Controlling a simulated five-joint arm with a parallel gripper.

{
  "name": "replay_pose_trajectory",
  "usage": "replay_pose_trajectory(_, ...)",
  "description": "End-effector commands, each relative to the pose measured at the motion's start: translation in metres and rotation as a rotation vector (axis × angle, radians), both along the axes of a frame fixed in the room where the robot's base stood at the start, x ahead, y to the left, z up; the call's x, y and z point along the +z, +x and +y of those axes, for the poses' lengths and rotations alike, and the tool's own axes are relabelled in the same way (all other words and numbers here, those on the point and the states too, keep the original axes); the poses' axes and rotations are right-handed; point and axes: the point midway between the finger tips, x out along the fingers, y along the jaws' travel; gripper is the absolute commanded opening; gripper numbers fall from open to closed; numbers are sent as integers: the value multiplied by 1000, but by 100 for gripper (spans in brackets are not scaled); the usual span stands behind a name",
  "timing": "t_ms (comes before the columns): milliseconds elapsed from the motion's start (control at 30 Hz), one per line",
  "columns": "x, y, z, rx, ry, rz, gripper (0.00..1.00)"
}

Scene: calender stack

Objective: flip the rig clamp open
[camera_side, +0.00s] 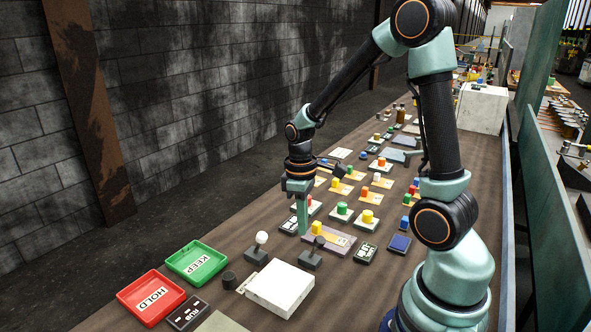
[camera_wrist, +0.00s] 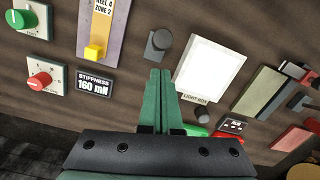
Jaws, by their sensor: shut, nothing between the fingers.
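No readable label in either view marks the rig clamp, so I cannot say for certain which fixture it is. A dark lever with a black knob on a small grey base (camera_side: 311,260) stands close to my fingers; a black knob (camera_wrist: 158,43) shows just beyond my fingertips in the wrist view. A second lever, with a white ball (camera_side: 262,238), stands to its left. My gripper (camera_side: 303,232) points down, its green fingers shut and empty, beside the plate with the yellow slider (camera_side: 317,227). It also shows in the wrist view (camera_wrist: 160,72), apart from the black knob.
A white light box (camera_side: 280,288) lies in front of the levers; it also shows in the wrist view (camera_wrist: 208,70). The green KEEP tray (camera_side: 197,262) and red HOLD tray (camera_side: 151,297) are at the left. Several dials and blocks crowd the bench behind.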

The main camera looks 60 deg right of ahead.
Motion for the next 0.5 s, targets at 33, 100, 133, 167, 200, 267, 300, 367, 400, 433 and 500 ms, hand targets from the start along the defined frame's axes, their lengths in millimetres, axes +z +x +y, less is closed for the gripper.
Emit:
replay_pose_trajectory(33,4,10,2,5,-3,-10,0)
replay_pose_trajectory(100,12,7,1,2,-5,-17,0)
replay_pose_trajectory(133,15,4,1,2,-5,-17,0)
replay_pose_trajectory(167,18,2,0,2,-6,-18,0)
replay_pose_trajectory(200,22,-2,0,2,-5,-19,0)
replay_pose_trajectory(267,28,-7,-1,3,-6,-21,0)
replay_pose_trajectory(300,32,-10,-1,3,-6,-21,0)
replay_pose_trajectory(367,39,-16,-2,3,-5,-22,0)
replay_pose_trajectory(400,43,-20,-2,3,-5,-22,0)
replay_pose_trajectory(433,47,-23,-3,3,-6,-24,0)
replay_pose_trajectory(500,54,-30,-4,3,-5,-23,0)
